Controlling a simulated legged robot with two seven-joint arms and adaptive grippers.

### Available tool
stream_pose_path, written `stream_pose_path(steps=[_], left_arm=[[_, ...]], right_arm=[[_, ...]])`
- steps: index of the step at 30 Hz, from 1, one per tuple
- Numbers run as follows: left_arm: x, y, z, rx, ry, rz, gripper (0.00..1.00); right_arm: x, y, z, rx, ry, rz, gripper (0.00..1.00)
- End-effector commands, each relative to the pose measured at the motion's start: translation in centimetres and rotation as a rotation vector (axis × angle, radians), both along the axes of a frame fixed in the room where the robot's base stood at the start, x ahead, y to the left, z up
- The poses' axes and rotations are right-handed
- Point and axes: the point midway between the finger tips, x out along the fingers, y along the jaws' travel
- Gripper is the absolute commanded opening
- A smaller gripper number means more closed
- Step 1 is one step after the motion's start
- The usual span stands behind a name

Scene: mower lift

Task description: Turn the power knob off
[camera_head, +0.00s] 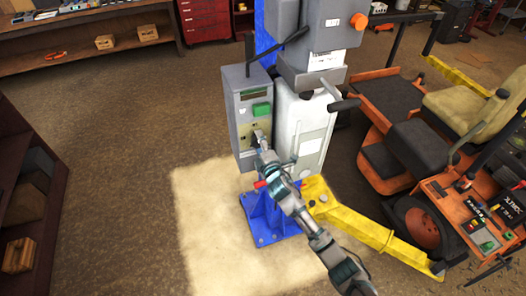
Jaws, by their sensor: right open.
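The grey control box (247,110) is mounted on the left side of the lift column, with a small display and a green button (262,109) on its front. The power knob appears as a small dark shape (254,139) low on the box's front panel, partly hidden by my right gripper. My right gripper (260,141) is open, with its fingertips at the knob. I cannot tell whether they touch it, nor which way the knob is turned. My left gripper is not in view.
The blue lift base (266,222) stands on a pale floor patch, with a yellow lift arm (350,222) running right. An orange mower (400,150) stands at the right. A dark shelf (30,190) is at the left edge. Floor left of the box is clear.

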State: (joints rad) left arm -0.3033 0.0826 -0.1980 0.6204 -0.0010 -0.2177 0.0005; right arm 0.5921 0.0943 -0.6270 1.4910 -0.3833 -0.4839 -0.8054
Motion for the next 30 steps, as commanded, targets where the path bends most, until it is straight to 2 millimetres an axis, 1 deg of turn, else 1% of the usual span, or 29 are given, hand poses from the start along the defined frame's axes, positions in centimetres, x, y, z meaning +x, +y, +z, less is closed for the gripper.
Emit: stream_pose_path(steps=[5,9,12,15,18,21,30], left_arm=[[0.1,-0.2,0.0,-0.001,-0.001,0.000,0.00],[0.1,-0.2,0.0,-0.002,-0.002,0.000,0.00],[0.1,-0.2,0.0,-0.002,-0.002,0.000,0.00],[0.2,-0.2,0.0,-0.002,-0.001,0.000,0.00],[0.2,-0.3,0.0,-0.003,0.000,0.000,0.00],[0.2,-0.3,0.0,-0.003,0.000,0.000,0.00],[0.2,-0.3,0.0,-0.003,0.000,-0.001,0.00]], right_arm=[[-3.2,-1.0,-0.2,-0.001,0.002,0.001,0.80],[-6.3,-1.9,-0.3,-0.001,0.004,0.002,0.80],[-8.1,-2.5,-0.3,-0.002,0.005,0.002,0.80],[-9.5,-2.9,-0.4,-0.002,0.006,0.002,0.80],[-10.2,-3.2,-0.4,-0.002,0.007,0.002,0.80],[-10.5,-3.3,-0.4,-0.001,0.006,0.001,0.80],[-10.6,-3.3,-0.3,-0.002,0.006,0.001,0.80]])
